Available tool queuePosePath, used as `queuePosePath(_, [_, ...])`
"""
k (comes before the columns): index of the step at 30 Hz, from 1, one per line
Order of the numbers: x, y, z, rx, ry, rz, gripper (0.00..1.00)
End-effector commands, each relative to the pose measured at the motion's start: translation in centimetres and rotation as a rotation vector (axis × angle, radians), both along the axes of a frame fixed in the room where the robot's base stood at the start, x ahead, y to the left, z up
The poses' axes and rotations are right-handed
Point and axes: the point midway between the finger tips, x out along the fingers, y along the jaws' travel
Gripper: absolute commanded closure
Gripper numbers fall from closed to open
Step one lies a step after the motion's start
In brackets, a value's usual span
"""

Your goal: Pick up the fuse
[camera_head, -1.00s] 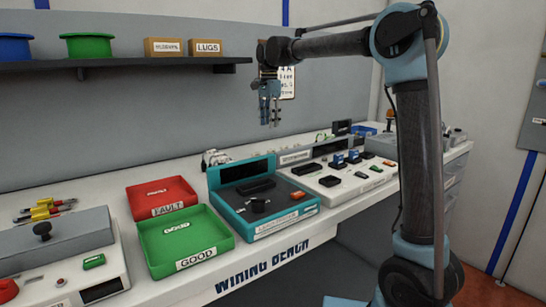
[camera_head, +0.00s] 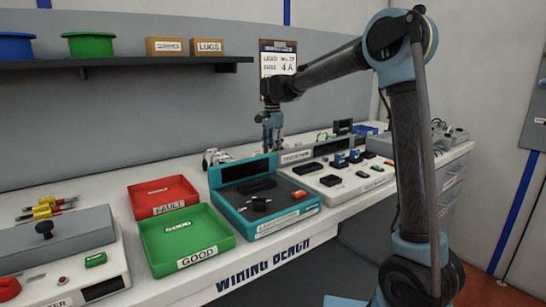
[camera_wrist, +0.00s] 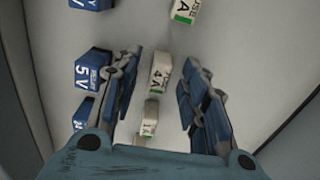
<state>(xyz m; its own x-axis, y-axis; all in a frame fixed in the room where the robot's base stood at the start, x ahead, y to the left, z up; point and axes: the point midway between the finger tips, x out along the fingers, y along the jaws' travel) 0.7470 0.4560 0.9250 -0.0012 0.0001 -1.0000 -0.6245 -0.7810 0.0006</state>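In the wrist view a small cream fuse (camera_wrist: 160,72) marked "4 A" shows between the two fingers of my gripper (camera_wrist: 163,63). The fingers are apart on either side of it, with visible gaps, and I cannot tell how far below them it lies. Another cream fuse (camera_wrist: 183,10) with a green end sits at the top, and a smaller-looking one (camera_wrist: 150,118) shows nearer the palm. In the head view my gripper (camera_head: 272,148) hangs down behind the teal device, near the back of the bench. The fuses there are hidden.
Blue "5 V" blocks (camera_wrist: 88,74) stand left of the fingers in the wrist view. In the head view the teal device (camera_head: 265,215) stands in front of my gripper. A red FAULT tray (camera_head: 163,196) and green GOOD tray (camera_head: 185,240) lie left. A wall card (camera_head: 278,58) reads "4 A".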

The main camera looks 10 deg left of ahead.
Motion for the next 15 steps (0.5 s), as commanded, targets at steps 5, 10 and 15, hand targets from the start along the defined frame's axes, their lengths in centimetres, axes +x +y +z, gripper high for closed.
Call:
queuePosePath(5, [-0.06,0.01,-1.08,0.0,0.0,0.001,0.6])
queuePosePath(10, [-0.07,0.01,-1.11,0.0,0.0,0.001,0.6])
queuePosePath(15, [-0.08,0.03,-1.09,0.0,0.0,0.001,0.89])
